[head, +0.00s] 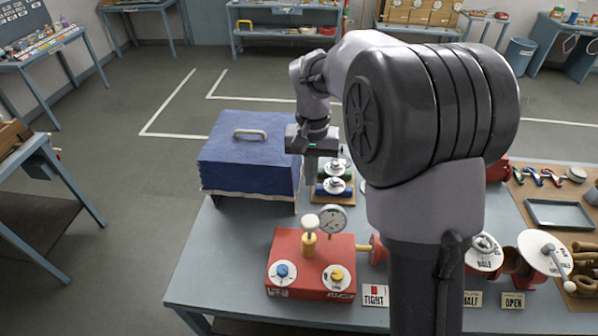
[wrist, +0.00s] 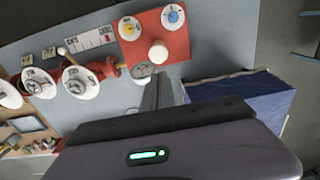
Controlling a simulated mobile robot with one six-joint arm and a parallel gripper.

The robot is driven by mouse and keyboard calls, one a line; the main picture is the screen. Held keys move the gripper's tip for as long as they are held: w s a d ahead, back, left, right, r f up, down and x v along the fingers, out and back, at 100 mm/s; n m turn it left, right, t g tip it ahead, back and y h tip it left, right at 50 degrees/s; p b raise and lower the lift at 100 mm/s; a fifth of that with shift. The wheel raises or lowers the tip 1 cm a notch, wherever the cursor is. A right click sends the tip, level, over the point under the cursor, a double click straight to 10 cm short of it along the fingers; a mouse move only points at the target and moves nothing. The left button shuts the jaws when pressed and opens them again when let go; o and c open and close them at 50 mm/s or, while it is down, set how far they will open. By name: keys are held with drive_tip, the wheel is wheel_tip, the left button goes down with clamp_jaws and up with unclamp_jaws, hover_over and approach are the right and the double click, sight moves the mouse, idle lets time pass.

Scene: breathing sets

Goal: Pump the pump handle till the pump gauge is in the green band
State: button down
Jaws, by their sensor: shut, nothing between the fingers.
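The red pump box (head: 312,262) sits on the front left of the bench. Its pump handle, a white knob (head: 310,222) on a yellow stem, stands upright on top; the knob also shows in the wrist view (wrist: 158,53). The round white pump gauge (head: 333,219) is just right of the handle and partly visible in the wrist view (wrist: 142,71); its needle and band are too small to read. My gripper (head: 311,190) is shut and empty, pointing down, above and behind the handle and apart from it. Its fingers show in the wrist view (wrist: 162,92).
A blue-covered box (head: 245,160) with a handle stands at the back left. A blue and a yellow dial (head: 336,277) are on the pump box. My arm hides the bench's middle.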

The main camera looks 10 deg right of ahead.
sight(310, 221)
drive_tip(key=f, duration=1.4)
drive_tip(key=shift+s, duration=0.3)
wheel_tip(310, 221, down, 5)
drive_tip(key=b, duration=0.4)
drive_tip(key=shift+s+d, duration=0.1)
drive_tip(key=shift+s+r, duration=0.15)
wheel_tip(310, 221, up, 14)
drive_tip(key=p, duration=0.2)
drive_tip(key=shift+w+r+p, duration=0.2)
drive_tip(key=shift+w+p, duration=0.05)
drive_tip(key=shift+p, duration=0.1)
